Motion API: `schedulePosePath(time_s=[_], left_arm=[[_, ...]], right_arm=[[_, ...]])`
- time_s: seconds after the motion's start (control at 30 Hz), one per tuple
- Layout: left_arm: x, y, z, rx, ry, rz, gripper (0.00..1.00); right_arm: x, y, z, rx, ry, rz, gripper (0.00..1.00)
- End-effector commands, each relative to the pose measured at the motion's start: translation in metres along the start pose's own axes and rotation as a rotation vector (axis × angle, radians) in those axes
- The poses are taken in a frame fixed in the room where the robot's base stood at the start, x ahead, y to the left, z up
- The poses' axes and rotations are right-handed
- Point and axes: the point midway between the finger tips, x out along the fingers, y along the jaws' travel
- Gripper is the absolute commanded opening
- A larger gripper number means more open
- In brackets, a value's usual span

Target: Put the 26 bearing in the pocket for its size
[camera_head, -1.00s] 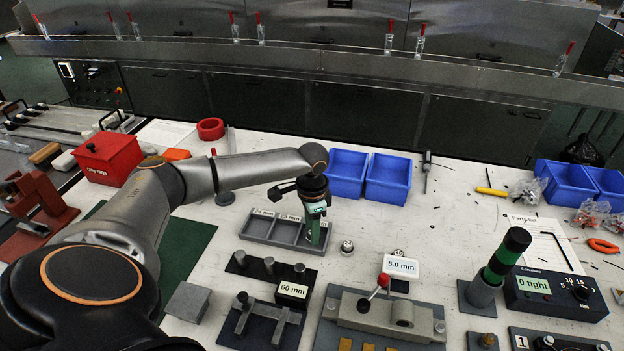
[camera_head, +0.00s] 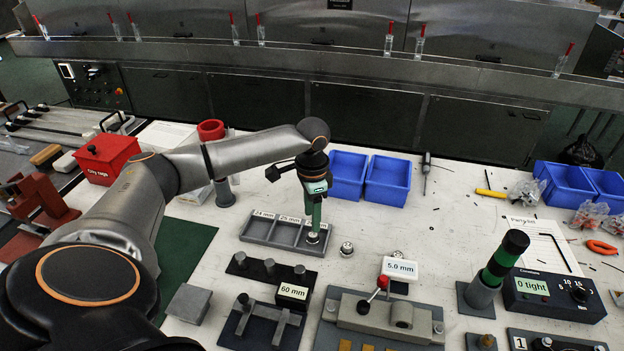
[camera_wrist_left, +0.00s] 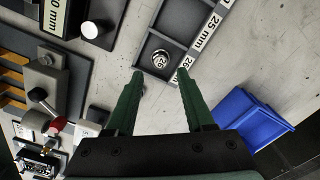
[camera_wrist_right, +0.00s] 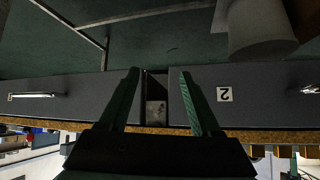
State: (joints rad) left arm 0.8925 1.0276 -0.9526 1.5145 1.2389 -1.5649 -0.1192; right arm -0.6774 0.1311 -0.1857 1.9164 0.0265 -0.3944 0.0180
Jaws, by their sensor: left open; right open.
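The 26 bearing (camera_wrist_left: 161,58), a round metal piece with its number facing up, sits inside the end pocket marked 26 mm of the grey pocket tray (camera_wrist_left: 178,28). In the head view the bearing (camera_head: 313,238) shows in the right-hand pocket of the tray (camera_head: 262,242). My left gripper (camera_head: 315,222) is open and empty just above that pocket, its fingers pointing down and apart from the bearing. The left wrist view shows its spread fingertips (camera_wrist_left: 160,75). My right gripper (camera_wrist_right: 158,72) is open and empty, away from the tray.
Another bearing (camera_head: 346,248) stands on the table right of the tray. Blue bins (camera_head: 388,180) stand behind. A block with pegs and a 60 mm sign (camera_head: 292,291) and a red-knobbed fixture (camera_head: 383,281) are in front.

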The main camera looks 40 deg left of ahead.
Motion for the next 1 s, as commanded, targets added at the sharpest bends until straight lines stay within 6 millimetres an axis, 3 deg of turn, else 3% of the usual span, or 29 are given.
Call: schedulePosePath(time_s=[0.1, 0.33, 1.0], left_arm=[[-0.027, 0.0, -0.001, 0.0, 0.003, -0.001, 0.53], [-0.055, 0.0, 0.0, 0.0, 0.0, 0.0, 0.53], [-0.059, 0.0, 0.0, 0.0, -0.001, 0.001, 0.53]], right_arm=[[-0.002, 0.0, -0.003, 0.0, 0.0, 0.001, 0.65], [-0.004, 0.0, -0.004, 0.0, 0.0, 0.001, 0.65], [-0.004, 0.001, -0.003, 0.0, -0.003, 0.002, 0.65]])
